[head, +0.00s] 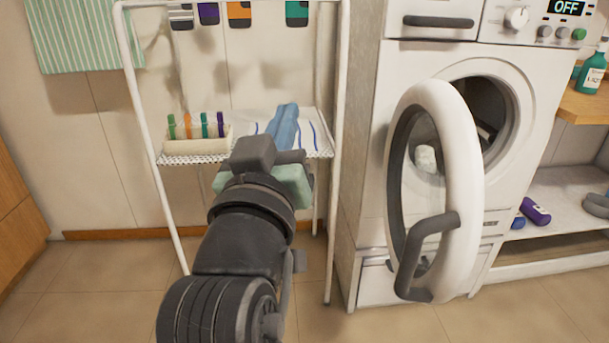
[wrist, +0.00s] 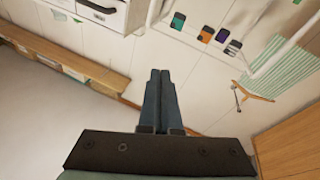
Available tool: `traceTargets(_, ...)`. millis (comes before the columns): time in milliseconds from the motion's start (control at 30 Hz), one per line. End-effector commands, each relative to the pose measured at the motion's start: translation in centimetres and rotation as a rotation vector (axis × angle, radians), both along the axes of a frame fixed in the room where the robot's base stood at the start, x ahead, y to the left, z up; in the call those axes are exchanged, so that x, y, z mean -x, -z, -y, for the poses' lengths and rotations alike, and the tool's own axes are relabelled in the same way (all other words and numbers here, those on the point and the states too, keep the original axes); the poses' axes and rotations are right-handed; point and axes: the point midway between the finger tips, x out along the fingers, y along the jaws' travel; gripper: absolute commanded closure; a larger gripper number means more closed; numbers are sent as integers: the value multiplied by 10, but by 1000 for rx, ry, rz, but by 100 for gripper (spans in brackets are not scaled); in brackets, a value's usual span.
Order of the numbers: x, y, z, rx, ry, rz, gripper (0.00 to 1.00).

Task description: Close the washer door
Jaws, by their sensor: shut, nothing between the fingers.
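The white washer (head: 362,150) stands right of centre in the head view. Its round door (head: 468,180) is open, swung out from the front toward me, with a grey handle (head: 418,255) on the near side. The dark drum opening (head: 492,110) shows behind the door. My gripper's two fingers (wrist: 160,72) are together and empty in the wrist view. In the head view my arm reaches in front of the rack, left of the door and apart from it; the fingertips are hard to make out there.
Floor (head: 95,285) is clear at left.

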Motion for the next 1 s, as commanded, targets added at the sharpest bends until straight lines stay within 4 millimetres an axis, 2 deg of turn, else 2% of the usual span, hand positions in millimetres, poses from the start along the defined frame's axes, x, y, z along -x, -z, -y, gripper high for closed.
traceTargets(33,-21,27,-1,65,74,-164,100)
traceTargets(133,-33,97,3,220,232,-439,100)
traceTargets(200,-26,138,8,350,347,-608,100)
traceTargets(300,-2,176,16,553,513,-794,100)
traceTargets(333,7,183,18,613,561,-835,100)
traceTargets(400,27,194,21,742,663,-906,100)
traceTargets(500,51,199,22,890,778,-952,100)
traceTargets(633,68,200,21,994,863,-966,100)
traceTargets(833,66,202,33,1018,890,-968,100)
traceTargets(1000,50,201,61,1013,890,-968,100)
